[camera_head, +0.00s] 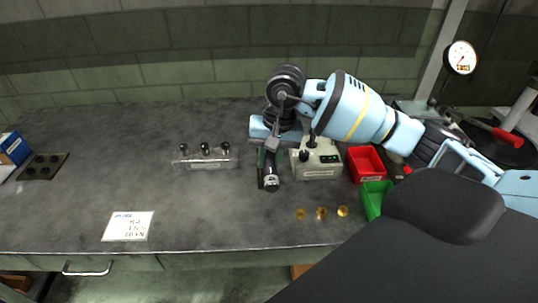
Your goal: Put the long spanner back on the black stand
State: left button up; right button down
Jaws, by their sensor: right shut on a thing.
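My right gripper (267,168) reaches in from the right over the middle of the bench, pointing down. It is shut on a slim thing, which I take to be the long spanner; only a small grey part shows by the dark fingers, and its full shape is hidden. The fingers are just left of a grey control box. I cannot make out a black stand for certain; it may be hidden by the gripper. My left gripper is not in view.
A clear rack (207,163) with dark-topped pieces stands left of the gripper. The control box (318,164), red bin (366,164) and green bin (374,198) stand right. Brass pieces (321,213) lie in front. A white card (128,226) and black pitted plate (42,166) are left.

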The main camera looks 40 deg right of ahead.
notch_tip(320, 180, down, 4)
jog(key=shift+f+b, duration=0.1)
jog(key=shift+b, duration=0.6)
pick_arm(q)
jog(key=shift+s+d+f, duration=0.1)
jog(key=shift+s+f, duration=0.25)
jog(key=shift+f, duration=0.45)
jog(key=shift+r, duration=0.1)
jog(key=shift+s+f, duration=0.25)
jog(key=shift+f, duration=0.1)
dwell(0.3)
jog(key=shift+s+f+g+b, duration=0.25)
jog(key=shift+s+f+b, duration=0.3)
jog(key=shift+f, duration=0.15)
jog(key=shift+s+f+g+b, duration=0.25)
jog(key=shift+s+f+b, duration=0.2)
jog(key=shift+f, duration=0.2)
pick_arm(e)
jog(key=shift+f, duration=1.5)
jog(key=c, duration=1.3)
grip_release()
jog(key=shift+o, duration=0.8)
